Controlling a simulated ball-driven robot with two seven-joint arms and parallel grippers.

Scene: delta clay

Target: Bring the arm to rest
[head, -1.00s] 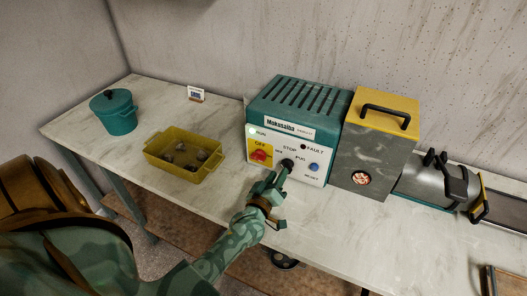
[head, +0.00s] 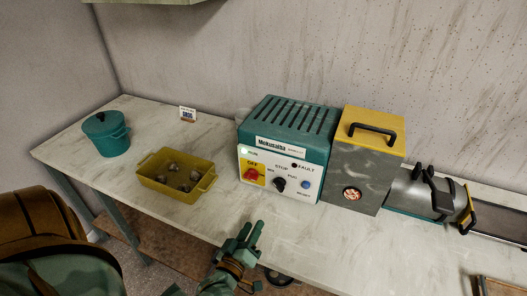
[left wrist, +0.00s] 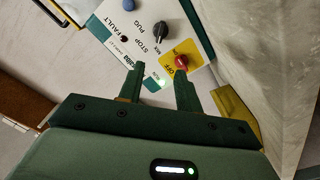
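My left arm comes in from the lower left in the head view. Its green gripper (head: 251,232) is in front of the teal control box (head: 287,135), over the front part of the table, apart from the panel. The two fingers stand apart with nothing between them; the left wrist view also shows the empty gap of the gripper (left wrist: 158,80). The black selector knob (head: 279,184) and the red switch (head: 252,174) on the panel are clear of the fingers. They also show beyond the fingertips in the left wrist view. My right gripper is not in view.
A yellow tray (head: 152,181) with several grey lumps and a teal lidded pot (head: 107,134) stand left on the table (head: 300,237). A grey and yellow block (head: 362,160) and a metal cylinder (head: 409,194) are right of the box. Bare tabletop lies in front.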

